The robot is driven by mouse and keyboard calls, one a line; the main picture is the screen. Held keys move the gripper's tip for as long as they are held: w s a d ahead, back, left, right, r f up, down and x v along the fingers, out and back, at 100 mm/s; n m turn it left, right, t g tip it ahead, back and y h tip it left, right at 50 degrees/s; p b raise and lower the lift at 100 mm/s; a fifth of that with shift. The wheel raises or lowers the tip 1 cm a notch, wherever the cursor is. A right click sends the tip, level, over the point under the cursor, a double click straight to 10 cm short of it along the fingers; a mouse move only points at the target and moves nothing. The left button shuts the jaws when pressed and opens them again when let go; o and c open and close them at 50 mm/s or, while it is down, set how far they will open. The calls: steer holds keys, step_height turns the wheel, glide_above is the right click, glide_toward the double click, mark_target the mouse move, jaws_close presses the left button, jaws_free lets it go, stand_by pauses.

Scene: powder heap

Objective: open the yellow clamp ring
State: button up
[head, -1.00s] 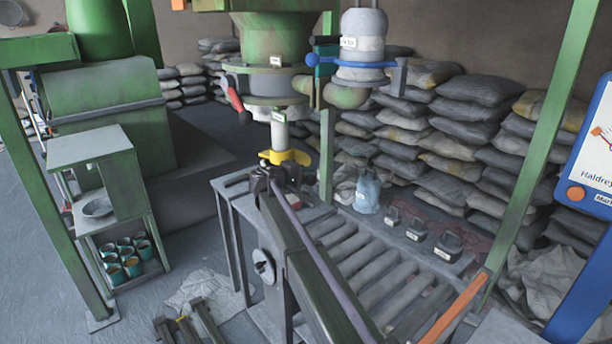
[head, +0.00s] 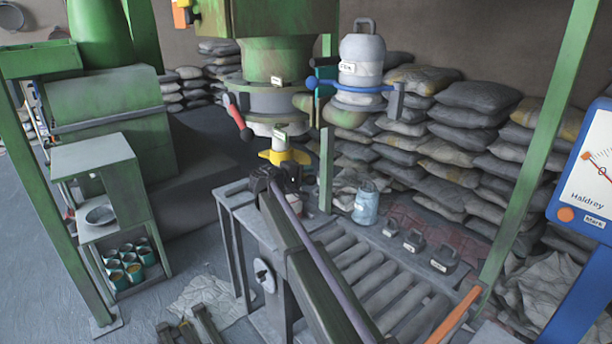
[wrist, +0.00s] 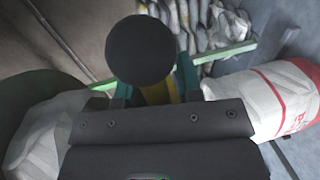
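The yellow clamp ring (head: 287,156) sits around the pale spout (head: 280,136) under the green hopper, in the middle of the head view. My gripper (head: 279,178) is right in front of and just below it, and my arm hides part of it. In the wrist view a large dark round knob (wrist: 140,50) fills the space in front of my gripper (wrist: 157,88). A yellow bar (wrist: 161,93) shows behind the knob, between my teal fingers. The knob hides the fingertips, so I cannot tell whether they press on the bar.
A red-handled lever (head: 238,117) sticks out left of the spout. A grey canister (head: 361,48) with a blue clamp (head: 350,88) hangs to the right. A roller table (head: 365,275) carries a blue jug (head: 366,206) and several dark weights (head: 413,240). Green posts stand around.

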steer(key=shift+o, duration=1)
steer(key=p+v, duration=0.2)
steer(key=v, duration=0.8)
steer(key=shift+s+a, duration=0.25)
steer(key=shift+s, duration=0.05)
steer(key=shift+r, duration=0.1)
